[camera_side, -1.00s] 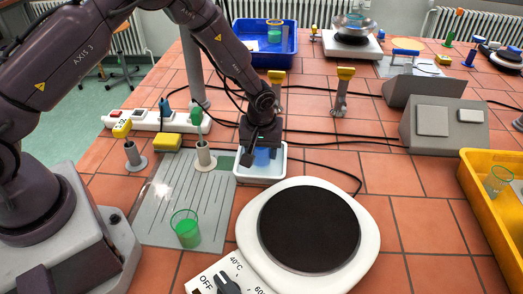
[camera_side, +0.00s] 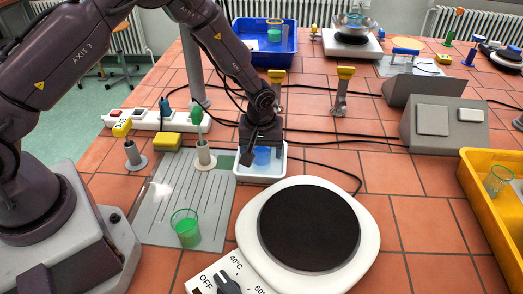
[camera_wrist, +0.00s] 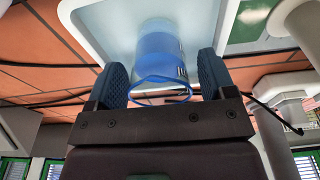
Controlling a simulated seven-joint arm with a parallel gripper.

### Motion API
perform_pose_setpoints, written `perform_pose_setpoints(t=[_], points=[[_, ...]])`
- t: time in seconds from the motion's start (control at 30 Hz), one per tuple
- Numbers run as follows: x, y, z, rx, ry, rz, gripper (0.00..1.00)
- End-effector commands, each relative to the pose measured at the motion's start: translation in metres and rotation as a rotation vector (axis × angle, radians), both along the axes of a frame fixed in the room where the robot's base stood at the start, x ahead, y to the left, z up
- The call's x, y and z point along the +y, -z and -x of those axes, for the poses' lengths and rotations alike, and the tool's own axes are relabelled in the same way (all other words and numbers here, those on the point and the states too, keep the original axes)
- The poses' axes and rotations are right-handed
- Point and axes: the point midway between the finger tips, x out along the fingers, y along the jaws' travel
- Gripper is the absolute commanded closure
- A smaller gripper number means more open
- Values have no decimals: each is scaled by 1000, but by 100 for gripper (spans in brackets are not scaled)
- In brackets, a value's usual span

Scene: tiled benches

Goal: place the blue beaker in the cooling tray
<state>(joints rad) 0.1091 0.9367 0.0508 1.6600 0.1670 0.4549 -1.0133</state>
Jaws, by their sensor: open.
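The blue beaker (camera_side: 262,156) stands in a small white tray (camera_side: 262,178), which I take to be the cooling tray. In the wrist view the beaker (camera_wrist: 158,58) shows between my two fingers, against the pale tray floor (camera_wrist: 105,22). My gripper (camera_side: 258,154) is over the tray, with its fingers on either side of the beaker. The fingers are apart, with a gap visible beside the beaker in the wrist view (camera_wrist: 160,85). The beaker's lower part is partly hidden by the tray's wall in the side view.
A hotplate (camera_side: 308,228) stands in front of the tray. A green beaker (camera_side: 186,230) is on the grey mat (camera_side: 160,215) to the left. A yellow bin (camera_side: 490,215) is at the right, a blue bin (camera_side: 248,58) behind. Cables cross the tiles near the tray.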

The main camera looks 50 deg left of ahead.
Motion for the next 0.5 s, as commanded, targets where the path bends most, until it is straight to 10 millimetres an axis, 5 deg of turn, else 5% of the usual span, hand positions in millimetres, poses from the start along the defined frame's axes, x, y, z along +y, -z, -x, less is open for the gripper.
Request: perform_pose_setpoints(t=[0.5], points=[[-11,-99,10,-5,2,1,24]])
